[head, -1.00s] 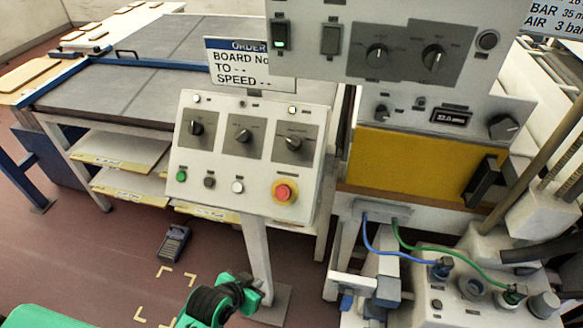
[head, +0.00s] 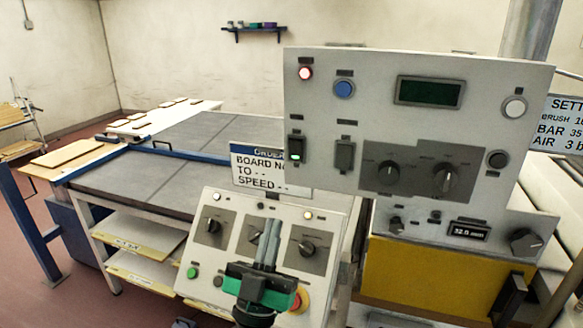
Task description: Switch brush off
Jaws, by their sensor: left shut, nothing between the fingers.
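The upper control panel (head: 320,115) stands at centre right. It carries a dark rocker switch with a green light (head: 296,150) and an unlit rocker switch (head: 344,156) to its right. Their labels are too small to read, so I cannot tell which one is for the brush. My left gripper (head: 269,228) is shut and empty, pointing up in front of the sloping lower panel (head: 330,225). It is below and left of the green-lit switch, apart from it, and hides part of the lower panel's middle knob and buttons.
The upper panel also has a glowing red lamp (head: 305,73), a blue button (head: 345,89), a dark display (head: 430,91) and two knobs. An order sign (head: 258,170) stands close left of the lit switch. A red stop button (head: 297,301) is partly behind my gripper.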

